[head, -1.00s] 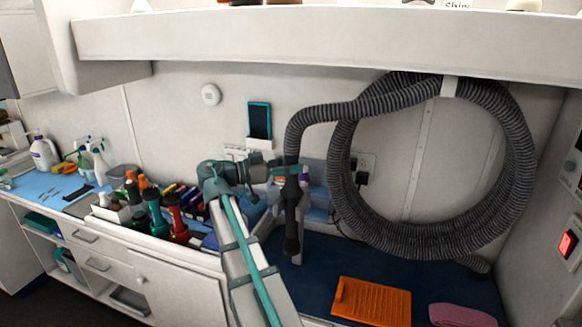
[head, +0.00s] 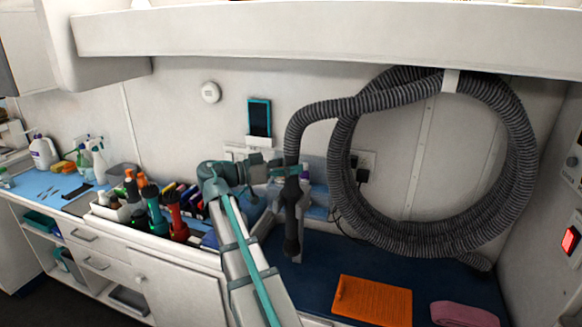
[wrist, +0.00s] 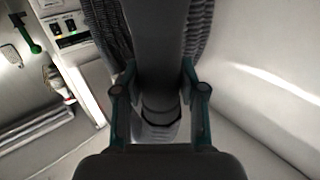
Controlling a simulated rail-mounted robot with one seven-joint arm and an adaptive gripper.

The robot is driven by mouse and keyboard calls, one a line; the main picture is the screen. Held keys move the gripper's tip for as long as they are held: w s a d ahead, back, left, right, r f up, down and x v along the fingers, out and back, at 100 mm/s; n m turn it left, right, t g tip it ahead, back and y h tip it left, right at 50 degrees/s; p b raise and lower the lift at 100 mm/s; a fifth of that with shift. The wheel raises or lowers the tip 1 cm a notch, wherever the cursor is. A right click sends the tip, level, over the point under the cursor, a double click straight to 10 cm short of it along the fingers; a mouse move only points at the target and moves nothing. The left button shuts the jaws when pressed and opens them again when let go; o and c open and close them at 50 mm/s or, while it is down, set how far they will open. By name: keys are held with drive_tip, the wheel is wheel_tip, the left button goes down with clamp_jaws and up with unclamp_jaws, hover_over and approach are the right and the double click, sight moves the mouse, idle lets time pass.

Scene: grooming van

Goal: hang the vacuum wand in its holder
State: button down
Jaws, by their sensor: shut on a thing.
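The vacuum wand (head: 293,222) is a dark tube hanging nearly upright, with the ribbed grey hose (head: 300,122) joined at its top. My gripper (head: 284,172) is shut on the wand's upper part, reaching in from the left. In the wrist view, the wand (wrist: 158,45) runs between my two teal fingers (wrist: 160,100). The wand's lower end is above or in front of the dark blue counter; I cannot tell if it touches. I cannot pick out the wand's holder for certain in either view.
The hose hangs in a large coil from a white bracket (head: 450,83) at right. An orange mat (head: 372,301) and a pink cloth (head: 464,314) lie on the blue counter (head: 325,262). Bottles and tools crowd the counter left of my arm. A white shelf (head: 320,42) overhangs above.

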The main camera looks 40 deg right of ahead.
unclamp_jaws()
idle(0.7)
drive_tip(key=shift+a, duration=0.1)
drive_tip(key=b+v, duration=0.2)
drive_tip(key=v, duration=0.8)
drive_tip(key=shift+b, duration=0.4)
idle(1.2)
idle(0.4)
